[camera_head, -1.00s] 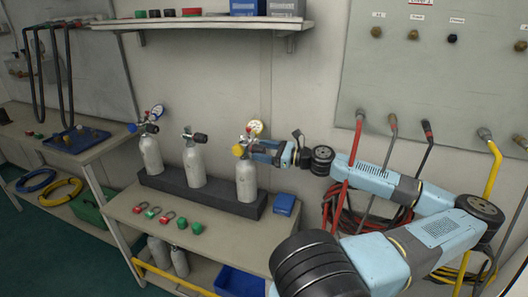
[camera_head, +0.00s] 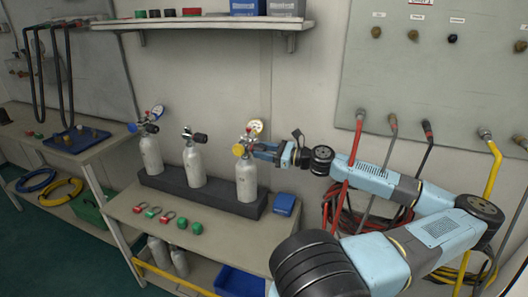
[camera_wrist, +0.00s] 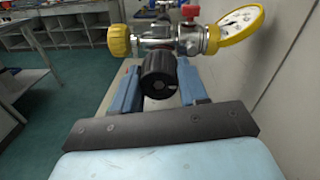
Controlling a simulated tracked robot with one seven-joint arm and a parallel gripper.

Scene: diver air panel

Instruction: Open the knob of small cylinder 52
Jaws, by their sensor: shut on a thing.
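The right-hand small cylinder (camera_head: 246,183) stands upright at the right end of the dark rack. No number is readable on it. Its valve carries a yellow cap (camera_wrist: 119,40) and a yellow-rimmed gauge (camera_wrist: 236,25), both clear in the wrist view. Its black knob (camera_wrist: 157,74) points toward my wrist camera. My gripper (camera_head: 259,151) reaches the valve from the right. In the wrist view its blue fingers stand on both sides of the black knob and are shut on it. The far side of the knob is hidden.
Two other grey cylinders (camera_head: 194,168) (camera_head: 151,157) stand to the left in the dark rack (camera_head: 220,193). Several red and green shackles and caps lie on the bench (camera_head: 140,200) in front. A blue box (camera_head: 284,204) lies to the right. Hoses hang from the wall panel (camera_head: 430,80).

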